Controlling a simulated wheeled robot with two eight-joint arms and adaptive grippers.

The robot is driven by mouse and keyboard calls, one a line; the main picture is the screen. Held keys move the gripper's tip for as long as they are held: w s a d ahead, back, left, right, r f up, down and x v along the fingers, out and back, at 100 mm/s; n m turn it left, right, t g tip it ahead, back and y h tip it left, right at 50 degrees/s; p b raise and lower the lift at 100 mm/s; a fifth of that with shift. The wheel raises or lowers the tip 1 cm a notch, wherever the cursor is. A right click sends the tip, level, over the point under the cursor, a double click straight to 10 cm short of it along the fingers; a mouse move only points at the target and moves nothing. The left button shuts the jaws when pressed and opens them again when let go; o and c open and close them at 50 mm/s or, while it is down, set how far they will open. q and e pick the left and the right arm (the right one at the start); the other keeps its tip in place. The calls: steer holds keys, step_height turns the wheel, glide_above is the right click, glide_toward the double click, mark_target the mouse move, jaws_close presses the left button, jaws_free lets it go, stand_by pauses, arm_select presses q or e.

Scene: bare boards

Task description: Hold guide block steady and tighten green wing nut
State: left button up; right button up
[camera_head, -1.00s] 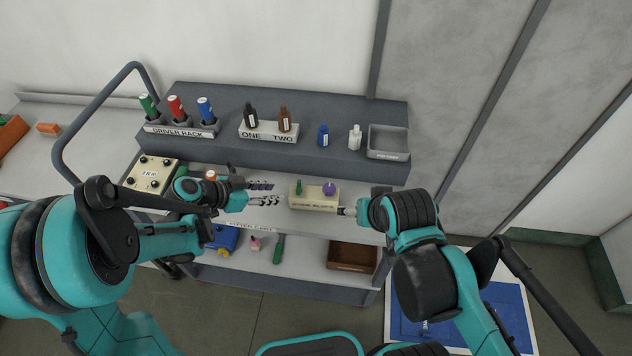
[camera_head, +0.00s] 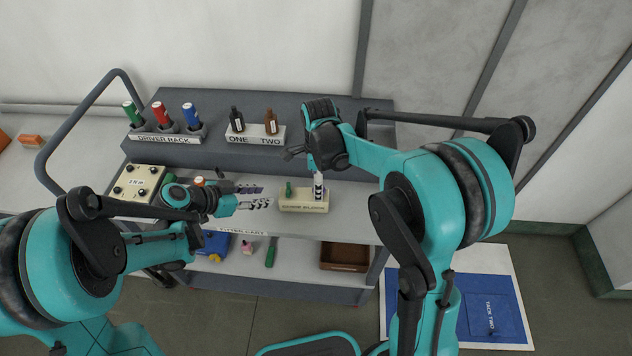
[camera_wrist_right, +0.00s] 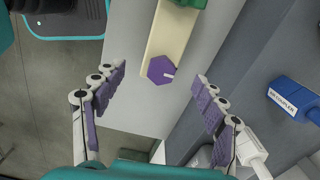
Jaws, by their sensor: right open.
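The cream guide block (camera_head: 300,207) stands on the cart's upper shelf, with the green wing nut (camera_head: 289,189) upright on its left part. My left gripper (camera_head: 262,196) is left of the block, its two fingers spread and empty, apart from it. My right gripper (camera_head: 318,186) points down over the block's right part and hides the purple knob in the head view. In the right wrist view, the purple hexagonal knob (camera_wrist_right: 160,71) lies between the open fingers, with clear gaps on both sides. The block (camera_wrist_right: 166,38) runs upward to the partly cut-off green nut (camera_wrist_right: 188,3).
The driver rack (camera_head: 165,136) and bottle holder (camera_head: 256,135) stand on the raised back ledge. A cream box with black knobs (camera_head: 138,183) is on the left. A brown bin (camera_head: 345,257) is on the lower shelf.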

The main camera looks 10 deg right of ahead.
mark_target(304, 200)
steer(key=shift+w+a+f+m, duration=0.15)
steer(key=shift+w+f+m, duration=0.2)
steer(key=shift+f, duration=0.3)
step_height(304, 200, down, 8)
steer(key=shift+r, duration=0.2)
steer(key=shift+s, duration=0.1)
steer(key=c, duration=1.6)
steer(key=shift+o, duration=0.2)
steer(key=o, duration=1.4)
steer(key=shift+c, duration=0.2)
steer(key=c, duration=1.2)
